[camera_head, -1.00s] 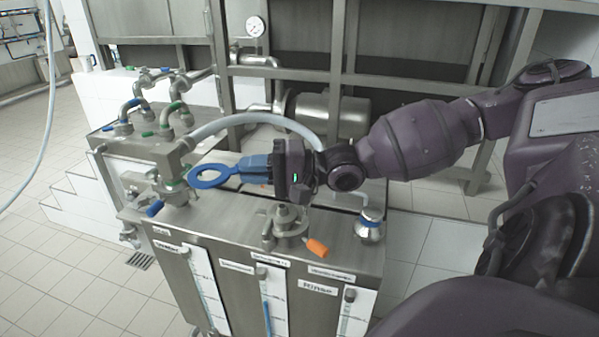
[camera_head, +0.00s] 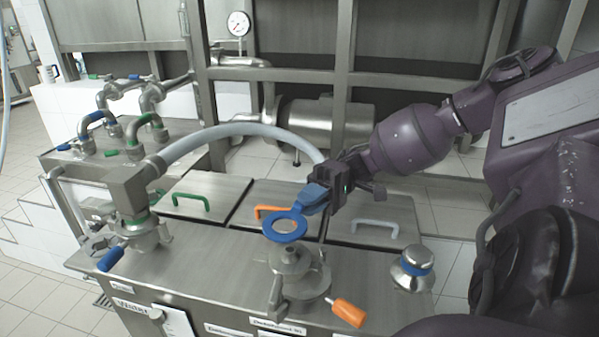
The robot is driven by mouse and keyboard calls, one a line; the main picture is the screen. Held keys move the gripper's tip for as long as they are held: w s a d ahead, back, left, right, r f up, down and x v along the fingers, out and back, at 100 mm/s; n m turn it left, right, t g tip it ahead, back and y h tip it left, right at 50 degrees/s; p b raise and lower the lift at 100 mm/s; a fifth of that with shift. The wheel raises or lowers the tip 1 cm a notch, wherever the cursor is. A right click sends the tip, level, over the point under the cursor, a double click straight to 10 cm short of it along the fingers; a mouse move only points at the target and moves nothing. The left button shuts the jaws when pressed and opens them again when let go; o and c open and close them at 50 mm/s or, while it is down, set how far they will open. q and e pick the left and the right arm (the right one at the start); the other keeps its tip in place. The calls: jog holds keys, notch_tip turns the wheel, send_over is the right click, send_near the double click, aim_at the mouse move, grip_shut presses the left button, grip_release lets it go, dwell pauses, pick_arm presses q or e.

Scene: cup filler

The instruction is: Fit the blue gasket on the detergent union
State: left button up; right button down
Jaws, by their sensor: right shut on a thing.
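My right gripper (camera_head: 313,198) is shut on the tab of the blue gasket (camera_head: 267,229), a flat ring. The gripper points left and toward the camera. The ring appears just above the open top of the middle steel union (camera_head: 290,262), which has an orange-handled valve (camera_head: 347,312) and which I take for the detergent union. A gap seems to remain between ring and union, but the exact height and centring are hard to judge. My left gripper is not in view.
A left union with a blue handle (camera_head: 111,258) has a grey hose (camera_head: 240,130) arching from its block behind the gasket. A blue-banded steel fitting (camera_head: 413,268) stands at right. Green, orange and grey lid handles (camera_head: 191,205) lie behind on the steel cabinet.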

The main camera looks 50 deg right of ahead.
jog(key=shift+d+f+b, duration=0.15)
jog(key=shift+f+b, duration=0.25)
jog(key=shift+f, duration=0.55)
jog(key=shift+d+f+b, duration=0.15)
jog(key=shift+f+b, duration=0.2)
jog(key=shift+f, duration=0.85)
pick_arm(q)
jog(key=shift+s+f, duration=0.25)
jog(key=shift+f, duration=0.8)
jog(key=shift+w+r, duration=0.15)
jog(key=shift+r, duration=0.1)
pick_arm(e)
jog(key=shift+s+d, duration=0.1)
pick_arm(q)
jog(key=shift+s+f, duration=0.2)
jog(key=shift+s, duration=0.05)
pick_arm(e)
jog(key=shift+f, duration=0.3)
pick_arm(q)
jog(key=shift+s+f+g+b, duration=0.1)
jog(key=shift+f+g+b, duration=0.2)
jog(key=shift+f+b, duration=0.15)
pick_arm(e)
jog(key=shift+f, duration=1.15)
